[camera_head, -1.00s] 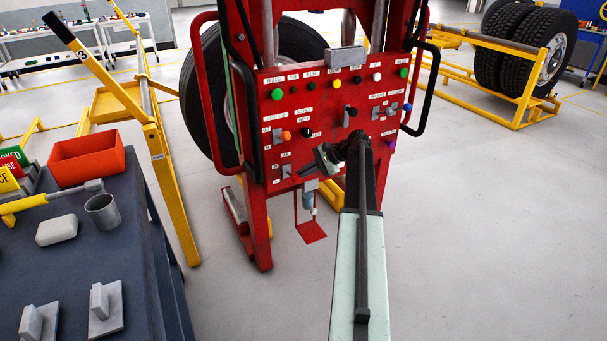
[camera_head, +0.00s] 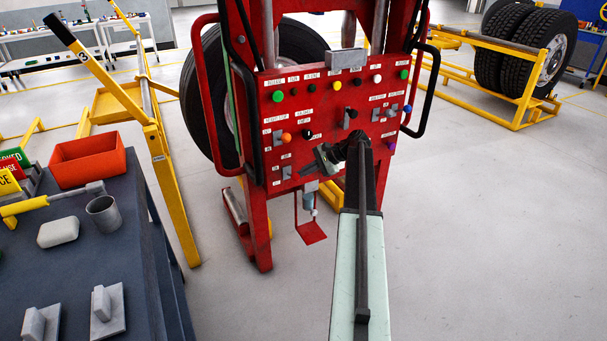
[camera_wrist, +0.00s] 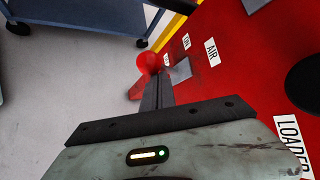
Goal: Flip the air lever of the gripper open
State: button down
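The red control panel (camera_head: 330,105) of the wheel machine stands upright ahead of me. At its lower left is a small grey lever plate (camera_head: 286,172). In the wrist view a grey plate (camera_wrist: 181,71) shows beside the AIR label (camera_wrist: 211,51), just beyond my fingertips. My gripper (camera_head: 322,158) is in front of the lower panel, to the right of the lever plate. In the wrist view my gripper (camera_wrist: 156,82) has its dark fingers together at the middle of the bar. A rounded red part (camera_wrist: 148,62) shows behind the tips; I cannot tell whether they touch it.
A blue-grey table (camera_head: 130,250) with a red bin (camera_head: 87,162) and a grey cup (camera_head: 103,213) stands left. A yellow frame (camera_head: 165,180) rises between table and machine. The floor to the right is open. Big tyres (camera_head: 520,50) stand at the back right.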

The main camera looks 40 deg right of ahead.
jog(key=shift+a+r+p, duration=0.15)
jog(key=shift+r+p, duration=0.25)
jog(key=shift+r, duration=0.15)
jog(key=shift+f, duration=0.1)
notch_tip(320, 180, down, 3)
jog(key=w+d+b, duration=0.1)
jog(key=d+b, duration=0.1)
jog(key=b, duration=0.2)
jog(key=w+d+p+v, duration=0.1)
jog(key=p+v, duration=0.6)
jog(key=v, duration=0.3)
jog(key=shift+w+r, duration=0.3)
